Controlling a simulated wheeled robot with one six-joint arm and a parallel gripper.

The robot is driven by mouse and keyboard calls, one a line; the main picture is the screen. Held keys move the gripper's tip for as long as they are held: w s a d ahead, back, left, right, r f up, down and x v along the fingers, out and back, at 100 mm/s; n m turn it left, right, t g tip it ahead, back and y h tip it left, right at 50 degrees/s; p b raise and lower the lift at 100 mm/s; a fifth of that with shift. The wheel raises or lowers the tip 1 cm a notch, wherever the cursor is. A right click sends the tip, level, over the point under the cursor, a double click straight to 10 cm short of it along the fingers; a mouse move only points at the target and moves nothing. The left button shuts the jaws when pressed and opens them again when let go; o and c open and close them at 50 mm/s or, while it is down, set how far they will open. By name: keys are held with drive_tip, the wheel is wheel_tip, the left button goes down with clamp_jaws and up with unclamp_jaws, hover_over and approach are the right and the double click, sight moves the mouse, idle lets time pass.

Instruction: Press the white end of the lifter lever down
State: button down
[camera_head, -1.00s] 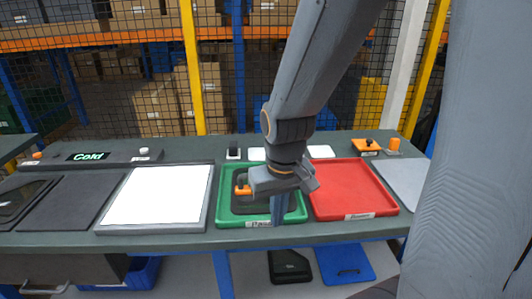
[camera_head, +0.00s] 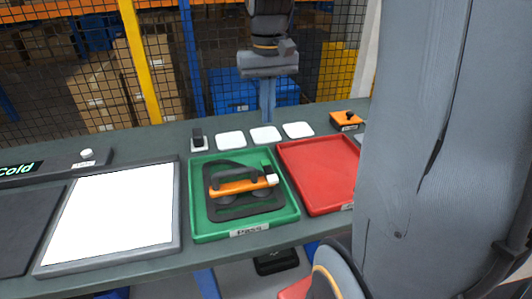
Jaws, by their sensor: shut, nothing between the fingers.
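The lifter has a grey arched handle (camera_head: 235,176) and round dark cups. Its orange lever (camera_head: 238,188) runs across the front, with the white end (camera_head: 273,180) at the right, beside a green piece. The lifter stands on a dark panel (camera_head: 225,213) inside the green tray (camera_head: 196,225). My gripper (camera_head: 267,118) points down, shut and empty, beyond the tray in the picture. It is well apart from the lever and touches nothing that I can make out.
An empty red tray (camera_head: 320,175) stands right of the green one, a bright white panel (camera_head: 115,222) left. White pads (camera_head: 265,134), a black switch (camera_head: 198,138) and an orange box (camera_head: 346,121) line the bench's back. Mesh fencing rises behind. My own body hides the right side.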

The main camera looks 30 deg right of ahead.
sight(267, 164)
wheel_tip(267, 164, down, 14)
drive_tip(key=p, duration=0.3)
drive_tip(key=shift+w, duration=0.1)
idle(0.3)
idle(0.4)
